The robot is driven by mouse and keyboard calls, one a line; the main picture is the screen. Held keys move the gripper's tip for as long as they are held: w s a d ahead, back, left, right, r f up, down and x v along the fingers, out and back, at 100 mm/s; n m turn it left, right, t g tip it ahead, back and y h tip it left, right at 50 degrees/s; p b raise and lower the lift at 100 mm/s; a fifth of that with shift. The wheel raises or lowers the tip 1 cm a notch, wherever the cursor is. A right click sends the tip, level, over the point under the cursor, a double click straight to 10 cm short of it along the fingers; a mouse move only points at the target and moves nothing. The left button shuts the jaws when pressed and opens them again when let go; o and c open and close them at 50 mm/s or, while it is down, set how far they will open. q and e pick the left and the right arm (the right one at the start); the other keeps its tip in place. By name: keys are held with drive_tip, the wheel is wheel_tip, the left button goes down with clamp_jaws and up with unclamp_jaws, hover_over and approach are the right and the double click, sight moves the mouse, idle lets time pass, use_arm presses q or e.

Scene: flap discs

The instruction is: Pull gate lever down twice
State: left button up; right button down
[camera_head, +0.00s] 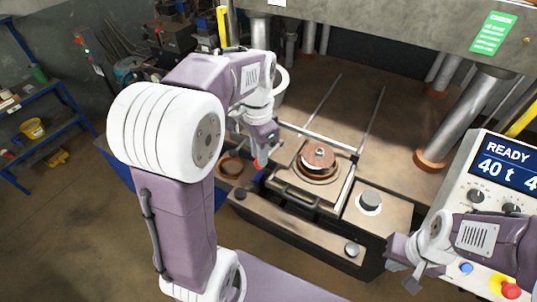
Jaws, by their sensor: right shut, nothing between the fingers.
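My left gripper (264,148) is above the left part of the press table, left of the copper-coloured disc stack. A small red tip (260,163) shows right at its fingers; I cannot tell whether it is the gate lever's knob, or whether the fingers touch it. The fingers are too small and covered to tell open from shut. A pale rectangular frame with two long rails (371,118) surrounds the disc stack (319,156) in its round seat. My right gripper (408,283) is at the lower right, shut and empty, left of the control panel. No lever is clearly visible.
The control panel (510,172) reads READY and 40 t, with a red stop button (511,290) and a blue button (466,268). Thick steel press columns (462,118) stand behind. A round knob (370,200) sits on the table's right side. A blue shelf (45,119) stands far left.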

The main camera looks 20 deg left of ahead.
use_arm(q)
drive_tip(key=shift+f+b, duration=1.8)
drive_tip(key=shift+f, duration=0.85)
wheel_tip(320, 180, down, 4)
drive_tip(key=b, duration=0.2)
drive_tip(key=shift+a+b, duration=0.1)
drive_tip(key=shift+b, duration=0.25)
wheel_tip(320, 180, up, 12)
drive_tip(key=p, duration=1.1)
drive_tip(key=shift+f, duration=0.2)
drive_tip(key=shift+w, duration=0.1)
